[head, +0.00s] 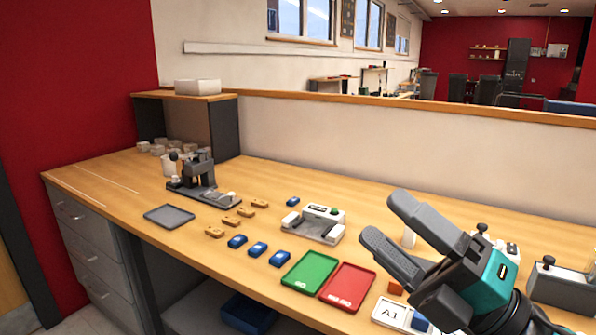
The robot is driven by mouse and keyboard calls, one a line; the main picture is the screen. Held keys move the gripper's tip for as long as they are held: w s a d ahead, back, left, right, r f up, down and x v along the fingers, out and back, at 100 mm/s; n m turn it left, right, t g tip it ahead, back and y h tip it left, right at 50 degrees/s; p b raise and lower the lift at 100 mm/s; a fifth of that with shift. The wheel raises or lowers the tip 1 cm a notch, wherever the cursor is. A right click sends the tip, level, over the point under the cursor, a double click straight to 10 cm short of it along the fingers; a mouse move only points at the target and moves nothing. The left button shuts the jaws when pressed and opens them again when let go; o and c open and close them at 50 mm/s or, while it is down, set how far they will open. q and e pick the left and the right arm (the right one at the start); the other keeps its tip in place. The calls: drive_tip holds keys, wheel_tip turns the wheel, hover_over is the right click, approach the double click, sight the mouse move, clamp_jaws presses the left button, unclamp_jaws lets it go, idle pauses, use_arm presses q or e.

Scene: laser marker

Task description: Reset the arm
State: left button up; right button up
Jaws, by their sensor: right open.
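My right gripper (385,222) shows at the lower right of the head view, raised over the right part of the wooden bench. Its two grey fingers are apart and nothing is between them. Its teal body (490,283) and my dark wrist hide part of the bench behind. My left gripper is not in the picture.
The wooden bench (340,185) holds a dark machine (198,178), a grey tray (169,216), a white-and-grey device (313,224), several blue and wooden pieces, a green tray (310,271) and a red tray (347,287). A low partition (370,143) runs behind. The front-left benchtop is clear.

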drive_tip(key=w+d+f+m+t+h, duration=0.1)
drive_tip(key=d+f+m+h, duration=0.5)
drive_tip(key=f+m+h, duration=0.45)
drive_tip(key=w+d+f+m+t+h, duration=0.1)
drive_tip(key=w+d+f+m+h, duration=0.1)
drive_tip(key=d+f+m+h, duration=0.8)
drive_tip(key=s+a+f+m+g+y, duration=0.1)
drive_tip(key=s+a+f+m+g, duration=0.25)
drive_tip(key=s+f+g, duration=0.5)
drive_tip(key=s+a+f+m+g+y, duration=0.1)
drive_tip(key=s+a+f+m+g, duration=0.35)
drive_tip(key=s, duration=0.65)
drive_tip(key=w+f+t+y+p, duration=0.1)
drive_tip(key=w+f+t+y, duration=0.1)
drive_tip(key=w+f+t, duration=0.5)
wheel_tip(320, 180, down, 3)
drive_tip(key=shift+w+a+r, duration=0.15)
drive_tip(key=shift+w+a, duration=0.25)
drive_tip(key=shift+w, duration=0.3)
